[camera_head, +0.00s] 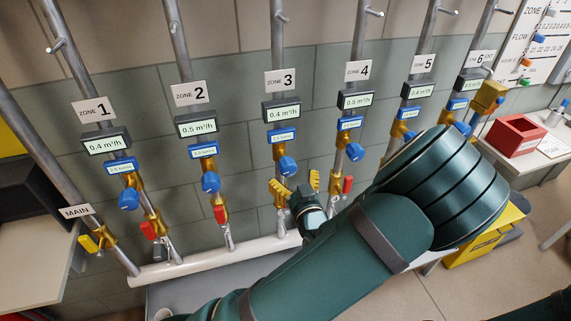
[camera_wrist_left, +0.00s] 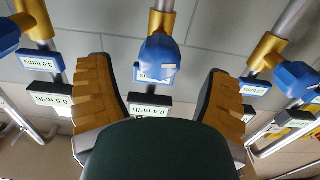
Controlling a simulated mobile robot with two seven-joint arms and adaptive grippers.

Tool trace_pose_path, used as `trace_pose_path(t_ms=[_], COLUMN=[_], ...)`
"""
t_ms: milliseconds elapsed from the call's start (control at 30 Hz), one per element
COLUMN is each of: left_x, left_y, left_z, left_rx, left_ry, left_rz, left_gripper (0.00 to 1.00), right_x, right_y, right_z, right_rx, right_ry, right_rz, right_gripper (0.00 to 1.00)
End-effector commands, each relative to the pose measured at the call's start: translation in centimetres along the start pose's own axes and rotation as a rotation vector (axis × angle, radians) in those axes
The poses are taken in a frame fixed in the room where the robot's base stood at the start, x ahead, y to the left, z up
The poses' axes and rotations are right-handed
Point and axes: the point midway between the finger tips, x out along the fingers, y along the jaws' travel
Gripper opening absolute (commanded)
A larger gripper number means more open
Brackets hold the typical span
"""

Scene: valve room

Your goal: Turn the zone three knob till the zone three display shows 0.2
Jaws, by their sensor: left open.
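The zone three knob (camera_head: 288,166) is blue and sits on a brass valve on the third pipe. The zone three display (camera_head: 281,112) above it reads 0.4 m³/h. A small blue-framed readout (camera_head: 282,136) between them is too small to read surely. My left gripper (camera_head: 296,184) is open just below and in front of the knob, its yellow-padded fingers spread. In the left wrist view, turned upside down, the knob (camera_wrist_left: 158,58) stands between the two open fingers (camera_wrist_left: 158,75), with a gap on each side. My right gripper is not in view.
Zone two knob (camera_head: 210,182) and zone four knob (camera_head: 355,151) are on the neighbouring pipes. A red lever (camera_head: 348,184) is close right of my gripper. A white pipe (camera_head: 190,265) runs below. A red box (camera_head: 516,136) stands at the right.

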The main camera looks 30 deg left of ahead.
Motion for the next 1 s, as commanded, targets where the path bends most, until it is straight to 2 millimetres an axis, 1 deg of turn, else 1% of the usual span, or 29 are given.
trace_pose_path(t_ms=[33,100,200,333,500,800,867,900,967,1000], left_x=[1.1,2.4,4.0,5.5,6.5,6.6,6.6,6.6,6.6,6.6], left_y=[-0.1,-0.1,-0.1,-0.1,0.0,0.0,0.0,0.0,0.0,0.0], left_z=[0.1,0.1,0.1,0.1,0.0,0.0,0.0,0.0,0.0,0.0], left_rx=[-0.001,-0.001,0.0,0.0,0.001,0.001,0.001,0.001,0.001,0.001], left_ry=[0.002,0.001,0.001,0.0,-0.001,-0.001,-0.001,-0.001,-0.001,-0.001], left_rz=[-0.004,-0.002,-0.002,-0.001,0.0,0.001,0.001,0.001,0.001,0.001], left_gripper=[0.8,0.8,0.8,0.8,0.8,0.8,0.59,0.45,0.24,0.1], right_x=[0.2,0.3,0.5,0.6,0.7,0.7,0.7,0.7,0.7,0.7], right_y=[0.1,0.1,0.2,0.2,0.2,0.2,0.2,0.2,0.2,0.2], right_z=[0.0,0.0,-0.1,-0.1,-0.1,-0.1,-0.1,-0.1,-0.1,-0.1], right_rx=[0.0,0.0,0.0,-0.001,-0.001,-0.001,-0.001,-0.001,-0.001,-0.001], right_ry=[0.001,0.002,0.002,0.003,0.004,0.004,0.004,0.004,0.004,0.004], right_rz=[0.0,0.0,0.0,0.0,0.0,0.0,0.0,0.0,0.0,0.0], right_gripper=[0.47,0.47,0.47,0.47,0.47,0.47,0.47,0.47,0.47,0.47])
